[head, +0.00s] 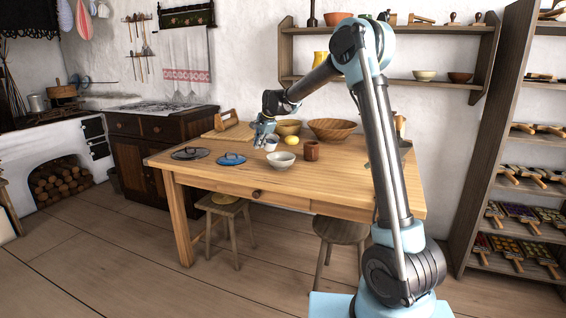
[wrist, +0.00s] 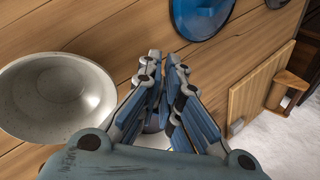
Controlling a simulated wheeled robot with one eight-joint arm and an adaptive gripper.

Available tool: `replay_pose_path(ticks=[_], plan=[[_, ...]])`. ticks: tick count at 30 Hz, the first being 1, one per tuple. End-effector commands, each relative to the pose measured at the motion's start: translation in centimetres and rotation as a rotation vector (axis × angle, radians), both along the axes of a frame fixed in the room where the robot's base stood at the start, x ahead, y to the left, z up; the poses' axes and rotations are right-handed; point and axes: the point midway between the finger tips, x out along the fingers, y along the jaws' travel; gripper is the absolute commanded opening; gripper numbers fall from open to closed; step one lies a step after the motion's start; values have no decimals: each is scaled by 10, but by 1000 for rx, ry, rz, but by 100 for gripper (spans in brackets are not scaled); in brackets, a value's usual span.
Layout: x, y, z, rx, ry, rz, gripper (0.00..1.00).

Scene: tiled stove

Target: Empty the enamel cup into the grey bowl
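The small white enamel cup (head: 271,144) is at the middle of the table in the head view, right at my gripper (head: 262,139). The grey bowl (head: 281,160) stands upright just in front and to the right of it; its pale inside looks empty. In the wrist view the grey bowl (wrist: 55,95) is at the left, beside my gripper (wrist: 165,65). My fingers point down and are parted by a narrow gap. A pale surface, probably the cup (wrist: 154,143), shows between them, mostly hidden. I cannot tell whether they grip it.
On the wooden table (head: 215,172) are a brown cup (head: 311,151), a wide wooden bowl (head: 332,129), a yellow lemon (head: 291,140), and a blue lid (head: 231,159). A cutting board (wrist: 262,88) lies to the right in the wrist view. The table's front is clear.

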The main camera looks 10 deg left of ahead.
Motion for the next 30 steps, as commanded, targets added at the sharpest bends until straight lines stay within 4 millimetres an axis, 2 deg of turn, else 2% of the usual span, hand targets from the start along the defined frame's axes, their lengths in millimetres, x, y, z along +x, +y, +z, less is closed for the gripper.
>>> replay_pose_path(ticks=[30], plan=[[-13, 3, 18, 92, -102, 12, 0]])
